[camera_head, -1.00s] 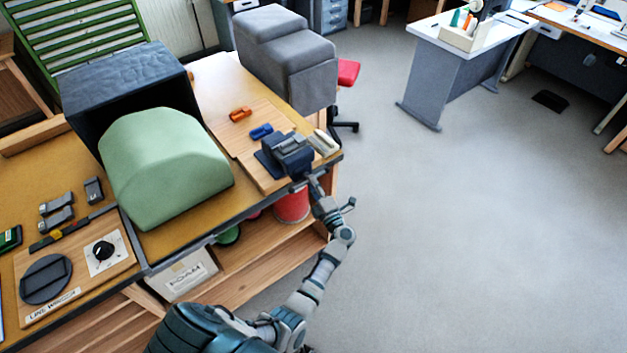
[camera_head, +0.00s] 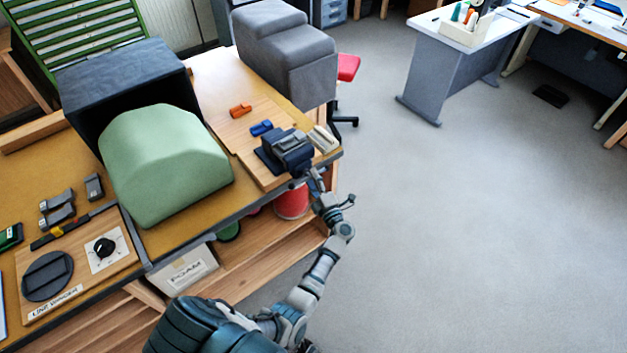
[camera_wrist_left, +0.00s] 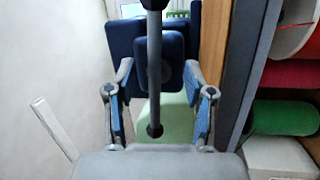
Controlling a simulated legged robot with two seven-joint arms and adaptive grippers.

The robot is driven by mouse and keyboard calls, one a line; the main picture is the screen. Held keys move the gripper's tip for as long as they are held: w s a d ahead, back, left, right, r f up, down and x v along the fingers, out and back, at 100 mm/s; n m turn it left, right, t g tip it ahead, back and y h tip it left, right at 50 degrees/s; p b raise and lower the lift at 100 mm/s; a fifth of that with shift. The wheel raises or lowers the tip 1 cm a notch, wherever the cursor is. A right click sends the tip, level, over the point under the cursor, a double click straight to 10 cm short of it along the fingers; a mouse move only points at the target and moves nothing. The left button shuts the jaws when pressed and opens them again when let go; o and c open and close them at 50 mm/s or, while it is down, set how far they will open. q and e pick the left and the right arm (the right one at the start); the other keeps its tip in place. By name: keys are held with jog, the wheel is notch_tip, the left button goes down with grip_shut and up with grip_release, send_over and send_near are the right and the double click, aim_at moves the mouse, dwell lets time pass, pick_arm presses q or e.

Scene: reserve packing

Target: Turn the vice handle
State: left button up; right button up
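The dark blue-grey vice (camera_head: 287,152) stands at the right front corner of the workbench in the head view. In the left wrist view its handle (camera_wrist_left: 154,75) is a dark grey rod with round knobs at its ends, upright in the picture, in front of the blue vice body (camera_wrist_left: 148,42). My left gripper (camera_head: 315,180) is at the front of the vice. In the left wrist view its two fingers (camera_wrist_left: 159,112) are apart, one on each side of the rod, with visible gaps. My right gripper is not in view.
A green foam block (camera_head: 165,165) and a dark box (camera_head: 125,85) stand left of the vice. Blue (camera_head: 261,128) and orange (camera_head: 240,110) pieces lie behind it. The floor to the right is open.

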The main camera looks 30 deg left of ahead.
pick_arm(q)
jog(key=shift+s, duration=0.1)
jog(key=v, duration=1.2)
jog(key=shift+o, duration=0.2)
